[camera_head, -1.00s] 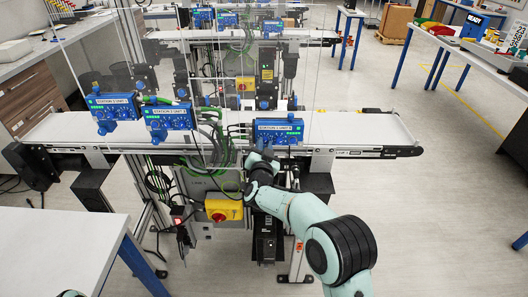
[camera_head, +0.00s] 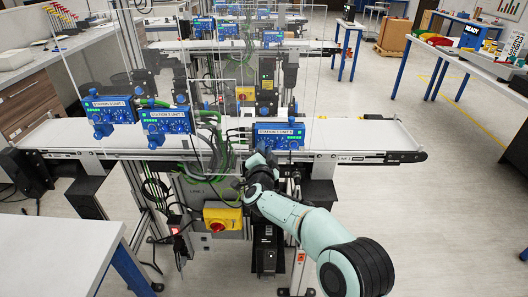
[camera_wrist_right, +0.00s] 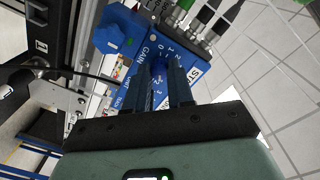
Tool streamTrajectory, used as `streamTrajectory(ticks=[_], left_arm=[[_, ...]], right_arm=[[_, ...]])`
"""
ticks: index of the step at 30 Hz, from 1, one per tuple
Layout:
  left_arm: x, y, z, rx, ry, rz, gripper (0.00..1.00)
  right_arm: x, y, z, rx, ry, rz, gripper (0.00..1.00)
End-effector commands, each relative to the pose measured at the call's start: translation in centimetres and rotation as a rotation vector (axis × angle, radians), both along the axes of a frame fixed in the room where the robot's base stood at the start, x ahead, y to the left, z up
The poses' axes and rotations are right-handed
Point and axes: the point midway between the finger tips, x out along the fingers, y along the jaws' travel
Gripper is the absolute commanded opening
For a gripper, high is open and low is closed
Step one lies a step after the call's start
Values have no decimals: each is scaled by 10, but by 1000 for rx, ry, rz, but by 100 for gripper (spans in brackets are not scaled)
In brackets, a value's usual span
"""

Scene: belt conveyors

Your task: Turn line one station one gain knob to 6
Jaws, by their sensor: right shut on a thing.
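The blue station unit (camera_head: 278,136) on the right of the nearest conveyor has a white label strip too small to read surely. My right gripper (camera_head: 262,158) is at its lower front edge, and the knob is hidden in the head view. In the right wrist view, the unit's blue panel (camera_wrist_right: 118,35) shows the word GAIN and a printed number scale. The two dark fingers of my right gripper (camera_wrist_right: 163,75) are shut on the gain knob, which they mostly cover. Its pointer setting cannot be read. My left gripper is out of view.
Two more blue units (camera_head: 110,110) (camera_head: 166,121) stand left on the same conveyor (camera_head: 360,138). Clear panels rise around them. Green cables (camera_head: 210,150) hang between the units. A white table (camera_head: 50,255) is front left.

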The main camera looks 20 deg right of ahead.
Motion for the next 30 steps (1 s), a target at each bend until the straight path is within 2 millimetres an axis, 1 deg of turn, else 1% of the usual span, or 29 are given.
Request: streamTrajectory(ticks=[5,6,7,8,16,20,23,26,30], left_arm=[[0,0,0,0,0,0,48],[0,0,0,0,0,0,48],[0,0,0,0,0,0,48],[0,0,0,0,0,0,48],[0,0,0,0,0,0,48],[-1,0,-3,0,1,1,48],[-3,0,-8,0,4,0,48],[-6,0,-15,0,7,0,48],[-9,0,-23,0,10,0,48]], right_arm=[[0,0,2,-1,-3,0,0],[0,0,2,-1,-3,0,32],[0,0,2,-1,-3,0,42],[0,0,2,-1,-3,0,48],[0,0,1,-1,-1,0,48],[-6,2,0,-1,0,1,48],[-19,6,0,0,0,1,48],[-38,12,0,1,-1,2,48],[-69,23,1,1,-2,4,48]])
